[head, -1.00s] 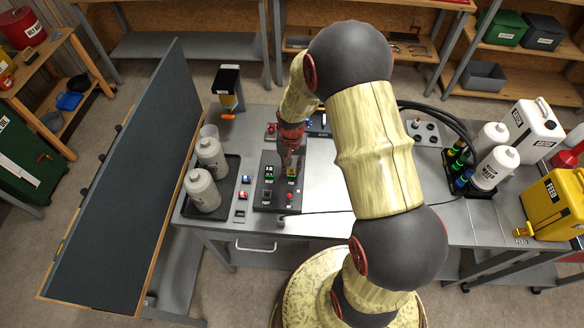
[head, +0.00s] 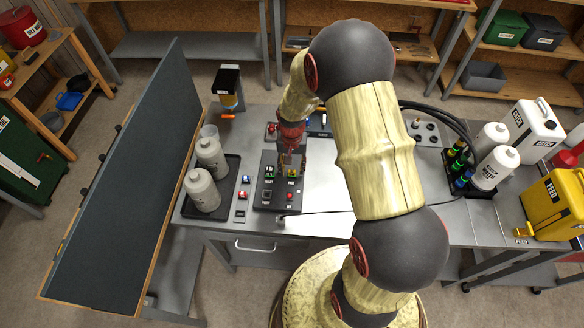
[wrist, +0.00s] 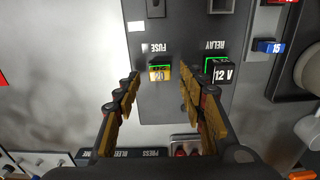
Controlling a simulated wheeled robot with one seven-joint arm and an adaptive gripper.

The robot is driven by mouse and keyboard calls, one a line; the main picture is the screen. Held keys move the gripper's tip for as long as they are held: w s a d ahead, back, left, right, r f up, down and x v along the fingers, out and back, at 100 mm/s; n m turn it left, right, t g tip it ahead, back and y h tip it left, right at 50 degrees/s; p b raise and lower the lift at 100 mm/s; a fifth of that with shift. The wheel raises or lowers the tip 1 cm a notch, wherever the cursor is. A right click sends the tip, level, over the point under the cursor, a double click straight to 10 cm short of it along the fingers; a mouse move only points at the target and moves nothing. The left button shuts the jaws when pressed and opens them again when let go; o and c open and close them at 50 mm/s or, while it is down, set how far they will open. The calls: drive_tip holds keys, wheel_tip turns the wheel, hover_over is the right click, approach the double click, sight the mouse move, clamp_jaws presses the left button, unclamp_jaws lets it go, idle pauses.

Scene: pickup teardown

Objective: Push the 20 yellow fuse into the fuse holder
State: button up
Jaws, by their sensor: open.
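The yellow 20 fuse (wrist: 159,75) sits at the green-edged fuse holder (wrist: 159,65) beside the FUSE label in the wrist view. How deep it sits cannot be told. My gripper (wrist: 158,84) is open, with one finger on each side of the fuse and a clear gap to both. Its jaws are empty. In the head view my gripper (head: 292,157) hangs over the dark panel (head: 264,205), above the fuse holder (head: 291,175), and partly hides the fuse.
The 12 V relay (wrist: 221,74) stands close to the right finger in the wrist view. A blue 15 fuse (wrist: 268,47) lies farther right. In the head view, white bottles (head: 203,190) stand left of the panel, and a black cable (head: 320,212) runs right from it.

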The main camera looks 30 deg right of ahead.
sight(292, 171)
wheel_tip(292, 171, up, 12)
drive_tip(key=shift+f, duration=0.25)
idle(0.3)
drive_tip(key=s+a+r+n+t+b, duration=0.2)
drive_tip(key=s+a+r+b, duration=0.3)
drive_tip(key=s, duration=0.5)
drive_tip(key=s+a+r+n+t+b, duration=0.3)
drive_tip(key=s+a+r+n+b, duration=0.2)
drive_tip(key=s, duration=0.5)
drive_tip(key=shift+r+t+b, duration=0.3)
drive_tip(key=shift+r+b, duration=0.45)
drive_tip(key=shift+b, duration=0.5)
